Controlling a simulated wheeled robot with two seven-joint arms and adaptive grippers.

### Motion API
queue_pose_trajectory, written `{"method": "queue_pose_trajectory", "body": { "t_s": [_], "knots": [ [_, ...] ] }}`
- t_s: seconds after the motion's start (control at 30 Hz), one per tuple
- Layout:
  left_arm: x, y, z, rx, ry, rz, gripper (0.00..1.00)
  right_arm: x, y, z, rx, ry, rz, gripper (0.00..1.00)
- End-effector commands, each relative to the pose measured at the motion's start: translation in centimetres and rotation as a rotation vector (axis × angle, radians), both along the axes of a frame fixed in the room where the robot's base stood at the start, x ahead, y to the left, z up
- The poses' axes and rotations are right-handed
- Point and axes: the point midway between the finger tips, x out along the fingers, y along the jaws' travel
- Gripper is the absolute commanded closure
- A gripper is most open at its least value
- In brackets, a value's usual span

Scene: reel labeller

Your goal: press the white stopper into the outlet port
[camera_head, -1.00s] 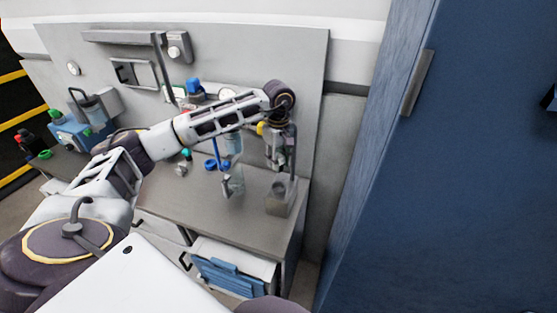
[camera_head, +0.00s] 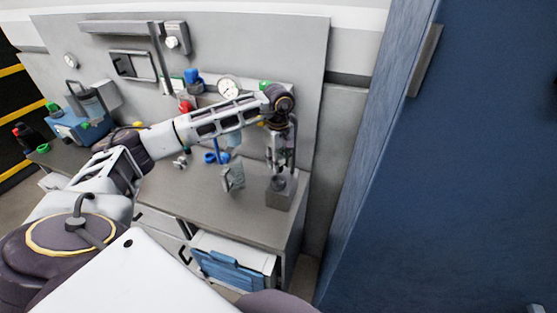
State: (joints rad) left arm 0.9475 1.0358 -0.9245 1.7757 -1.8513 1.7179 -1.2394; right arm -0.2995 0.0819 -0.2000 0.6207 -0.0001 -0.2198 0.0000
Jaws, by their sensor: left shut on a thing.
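My left gripper (camera_head: 278,168) points down at the right end of the bench, close above a grey block (camera_head: 283,198) with a round dark opening in its top. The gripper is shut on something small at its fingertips. The held thing is too small and too hidden to make out, so I cannot tell whether it is the white stopper. I cannot pick out the outlet port with certainty. My right gripper is out of view.
A small grey stand (camera_head: 233,178) is left of the block on the bench (camera_head: 190,195). Blue-handled parts (camera_head: 215,157) lie behind it. A back panel carries a gauge (camera_head: 229,87) and valves. An open drawer (camera_head: 232,265) juts out below. A blue cabinet (camera_head: 470,160) stands at right.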

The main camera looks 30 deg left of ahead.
Motion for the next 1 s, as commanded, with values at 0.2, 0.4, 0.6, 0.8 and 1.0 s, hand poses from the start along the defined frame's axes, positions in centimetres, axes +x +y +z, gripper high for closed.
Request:
{"method": "queue_pose_trajectory", "body": {
  "t_s": [0.2,0.4,0.6,0.8,1.0],
  "knots": [
    [0.0,0.0,0.0,0.000,0.000,0.000,0.93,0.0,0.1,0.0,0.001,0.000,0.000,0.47],
    [0.0,0.0,-0.1,0.000,0.000,0.000,0.93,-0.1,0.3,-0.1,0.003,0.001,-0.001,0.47],
    [0.0,0.0,-0.6,0.000,0.000,0.000,0.93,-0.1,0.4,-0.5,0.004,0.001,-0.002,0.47],
    [0.0,0.0,-1.1,0.000,0.000,0.000,0.93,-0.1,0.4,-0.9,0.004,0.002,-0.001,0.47],
    [0.0,0.0,-1.5,0.000,0.000,0.000,0.93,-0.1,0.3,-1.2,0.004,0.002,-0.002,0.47]
  ]
}}
